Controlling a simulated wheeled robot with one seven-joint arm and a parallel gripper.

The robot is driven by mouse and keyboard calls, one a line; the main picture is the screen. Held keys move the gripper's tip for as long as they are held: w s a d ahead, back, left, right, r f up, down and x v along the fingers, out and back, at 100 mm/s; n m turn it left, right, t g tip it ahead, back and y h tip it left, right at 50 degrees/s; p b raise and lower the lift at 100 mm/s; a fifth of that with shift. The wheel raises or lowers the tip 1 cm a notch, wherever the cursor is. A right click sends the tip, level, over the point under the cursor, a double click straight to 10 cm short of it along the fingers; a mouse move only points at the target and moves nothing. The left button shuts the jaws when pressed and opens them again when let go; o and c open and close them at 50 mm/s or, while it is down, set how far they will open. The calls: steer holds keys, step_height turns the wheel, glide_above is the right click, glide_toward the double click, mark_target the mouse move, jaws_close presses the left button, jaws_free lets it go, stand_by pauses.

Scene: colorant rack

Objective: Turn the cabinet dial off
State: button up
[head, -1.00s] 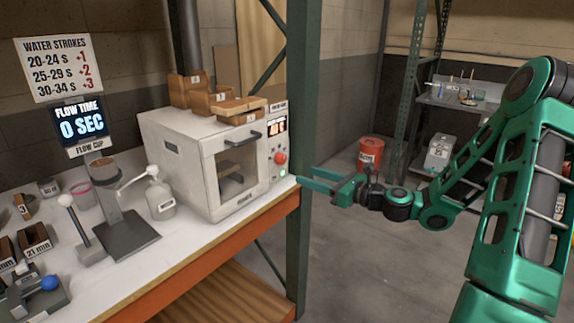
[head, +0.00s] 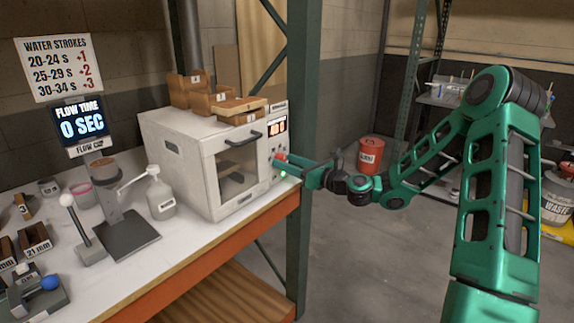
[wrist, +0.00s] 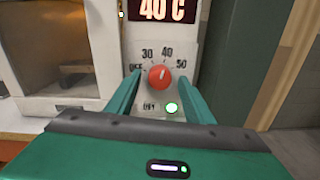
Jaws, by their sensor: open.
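The white cabinet (head: 190,165) stands on the bench with its glass door closed. Its red dial (wrist: 159,76) is on the front panel at the right, among marks OFF, 30, 40 and 50. The dial's white pointer line points up, close to the 40 mark. A display above the dial reads 40 C (wrist: 166,9), and a green light (wrist: 171,108) glows below it. My gripper (wrist: 160,85) is open, with one finger on each side of the dial. Contact with the dial cannot be told. In the head view my gripper (head: 284,168) partly covers the dial.
A green rack post (head: 300,120) stands just right of the cabinet, close to my gripper. Wooden boxes (head: 190,88) sit on the cabinet. A white pump bottle (head: 160,195) stands left of it. A red bucket (head: 371,152) is on the floor behind.

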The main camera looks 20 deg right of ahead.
steer(key=c, duration=1.1)
steer(key=shift+o, duration=0.2)
steer(key=n, duration=0.4)
steer(key=shift+n, duration=0.4)
steer(key=n, duration=0.4)
steer(key=shift+f+n, duration=0.1)
steer(key=shift+n, duration=0.2)
steer(key=n, duration=0.4)
steer(key=shift+n, duration=0.3)
steer(key=shift+f+n, duration=0.1)
steer(key=shift+n, duration=1.9)
